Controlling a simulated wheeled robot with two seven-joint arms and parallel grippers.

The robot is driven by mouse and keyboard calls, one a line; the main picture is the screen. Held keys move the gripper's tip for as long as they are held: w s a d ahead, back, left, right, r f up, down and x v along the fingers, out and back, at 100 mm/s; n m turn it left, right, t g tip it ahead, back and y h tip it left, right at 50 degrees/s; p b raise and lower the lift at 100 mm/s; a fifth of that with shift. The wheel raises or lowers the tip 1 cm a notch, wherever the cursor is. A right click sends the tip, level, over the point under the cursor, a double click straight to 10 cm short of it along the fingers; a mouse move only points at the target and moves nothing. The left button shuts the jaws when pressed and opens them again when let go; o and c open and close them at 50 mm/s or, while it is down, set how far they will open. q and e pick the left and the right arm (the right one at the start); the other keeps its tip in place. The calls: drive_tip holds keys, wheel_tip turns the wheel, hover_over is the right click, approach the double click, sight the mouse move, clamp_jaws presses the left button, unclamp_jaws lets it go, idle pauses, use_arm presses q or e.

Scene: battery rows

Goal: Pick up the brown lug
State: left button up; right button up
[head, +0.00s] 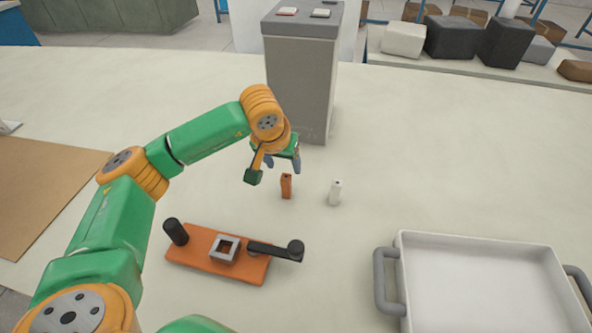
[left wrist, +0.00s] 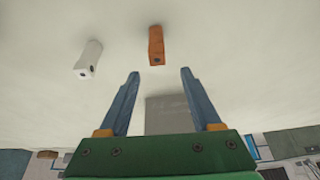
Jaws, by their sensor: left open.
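The brown lug (head: 286,186), a small upright orange-brown block with a dark hole, stands on the pale table. It also shows in the left wrist view (left wrist: 156,45), just beyond and between the fingertips. My left gripper (head: 283,164) is open and empty, with blue fingers apart, above and behind the lug in the head view. The gripper also shows in the left wrist view (left wrist: 160,73); neither finger appears to touch the lug. A white lug (head: 335,192) stands to the right of the brown one and also shows in the left wrist view (left wrist: 89,60). My right gripper is not in view.
An orange fixture (head: 204,263) with a square grey socket, black knob and dark lever lies in front. A white tray (head: 470,239) with grey handles is at front right. A tall grey box (head: 301,90) stands behind the gripper. Table around the lugs is clear.

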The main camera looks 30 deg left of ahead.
sight(285, 177)
use_arm(q)
drive_tip(key=shift+s+d+f+p, duration=0.15)
drive_tip(key=shift+f+p, duration=0.15)
drive_tip(key=shift+f, duration=0.2)
drive_tip(key=shift+s+a+f+p, duration=0.15)
drive_tip(key=shift+f+p, duration=0.15)
drive_tip(key=shift+f, duration=0.15)
drive_tip(key=x, duration=0.4)
drive_tip(key=shift+d, duration=0.2)
drive_tip(key=shift+f, duration=0.1)
drive_tip(key=shift+s, duration=0.1)
drive_tip(key=c, duration=0.7)
clamp_jaws()
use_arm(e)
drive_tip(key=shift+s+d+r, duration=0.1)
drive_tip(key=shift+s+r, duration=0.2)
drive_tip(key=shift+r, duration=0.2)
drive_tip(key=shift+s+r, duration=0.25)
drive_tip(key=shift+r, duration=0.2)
